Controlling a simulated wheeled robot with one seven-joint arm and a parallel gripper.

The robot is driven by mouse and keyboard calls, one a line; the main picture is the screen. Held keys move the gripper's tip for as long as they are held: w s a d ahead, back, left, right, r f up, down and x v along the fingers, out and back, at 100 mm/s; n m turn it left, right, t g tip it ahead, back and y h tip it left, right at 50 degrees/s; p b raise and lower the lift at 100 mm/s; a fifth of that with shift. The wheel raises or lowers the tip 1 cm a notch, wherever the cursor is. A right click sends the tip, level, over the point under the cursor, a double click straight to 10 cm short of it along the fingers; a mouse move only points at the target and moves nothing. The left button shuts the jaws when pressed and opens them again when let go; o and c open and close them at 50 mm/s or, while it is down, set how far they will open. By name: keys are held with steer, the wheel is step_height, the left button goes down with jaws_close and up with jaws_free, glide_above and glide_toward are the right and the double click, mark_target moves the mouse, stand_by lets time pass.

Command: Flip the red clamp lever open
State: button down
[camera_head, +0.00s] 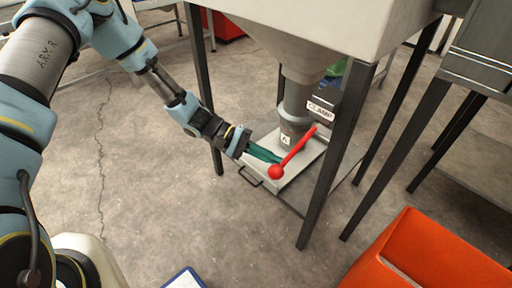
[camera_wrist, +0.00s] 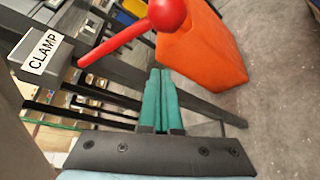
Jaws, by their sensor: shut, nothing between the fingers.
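The red clamp lever (camera_head: 296,150) slants from the CLAMP label (camera_head: 320,110) on the hopper's spout down to its round red knob (camera_head: 276,171). My gripper (camera_head: 276,157) has its green fingers shut and empty, close beside the lever near the knob. In the wrist view the lever (camera_wrist: 117,43) runs from the CLAMP block (camera_wrist: 42,52) up to the knob (camera_wrist: 167,14). The shut fingers (camera_wrist: 160,75) point toward the knob from below, with a small gap showing in that view. Whether they touch the lever I cannot tell.
The grey spout (camera_head: 298,100) hangs under the hopper between dark frame legs (camera_head: 335,160). A pale tray with a handle (camera_head: 255,180) lies beneath. An orange bin (camera_head: 425,255) stands at the lower right. The concrete floor at left is clear.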

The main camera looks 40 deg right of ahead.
steer(key=shift+s+a+r+p, duration=0.4)
steer(key=shift+s+a+r, duration=0.1)
steer(key=shift+a, duration=0.2)
steer(key=shift+s+a+r+p, duration=0.4)
steer(key=shift+s+a, duration=0.1)
steer(key=shift+a, duration=0.15)
steer(key=shift+r, duration=0.1)
